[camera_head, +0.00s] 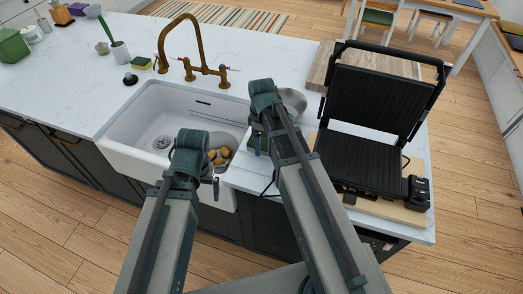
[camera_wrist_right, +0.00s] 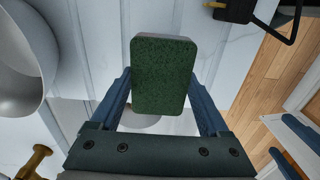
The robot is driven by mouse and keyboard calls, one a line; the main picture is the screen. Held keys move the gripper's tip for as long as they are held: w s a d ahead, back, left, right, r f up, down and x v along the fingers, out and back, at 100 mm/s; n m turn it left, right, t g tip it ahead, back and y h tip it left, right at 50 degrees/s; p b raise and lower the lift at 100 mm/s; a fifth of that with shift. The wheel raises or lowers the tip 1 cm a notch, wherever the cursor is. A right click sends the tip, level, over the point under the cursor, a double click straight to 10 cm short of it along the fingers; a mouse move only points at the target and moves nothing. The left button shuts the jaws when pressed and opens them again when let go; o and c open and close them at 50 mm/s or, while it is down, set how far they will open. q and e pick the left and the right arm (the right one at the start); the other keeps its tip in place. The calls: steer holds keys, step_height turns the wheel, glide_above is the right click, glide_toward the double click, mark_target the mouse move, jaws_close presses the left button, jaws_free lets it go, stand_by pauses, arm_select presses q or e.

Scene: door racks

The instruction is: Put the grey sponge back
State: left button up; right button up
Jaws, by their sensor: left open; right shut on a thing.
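My right gripper (camera_wrist_right: 170,108) is shut on a sponge (camera_wrist_right: 165,75). In the right wrist view its dark green face shows, with a thin pale grey edge along the top, and the blue fingers are at its two sides. In the head view my right gripper (camera_head: 257,143) is low over the counter strip between sink and grill; I cannot make out the sponge clearly there. My left gripper (camera_head: 214,184) is open and hangs at the sink's front edge, mostly hidden by its arm. A yellow and green sponge (camera_head: 141,64) lies behind the sink.
A metal bowl (camera_head: 292,101) stands beside my right arm. An open black grill (camera_head: 362,160) is on a wooden board at right. A brush holder (camera_head: 120,52) and brass tap (camera_head: 205,70) stand behind the sink.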

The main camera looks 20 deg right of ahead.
mark_target(262, 141)
step_height(262, 141, down, 4)
steer(key=b, duration=0.3)
steer(key=shift+r, duration=0.25)
steer(key=o, duration=1)
steer(key=shift+o, duration=0.2)
step_height(262, 141, up, 12)
steer(key=p, duration=1.2)
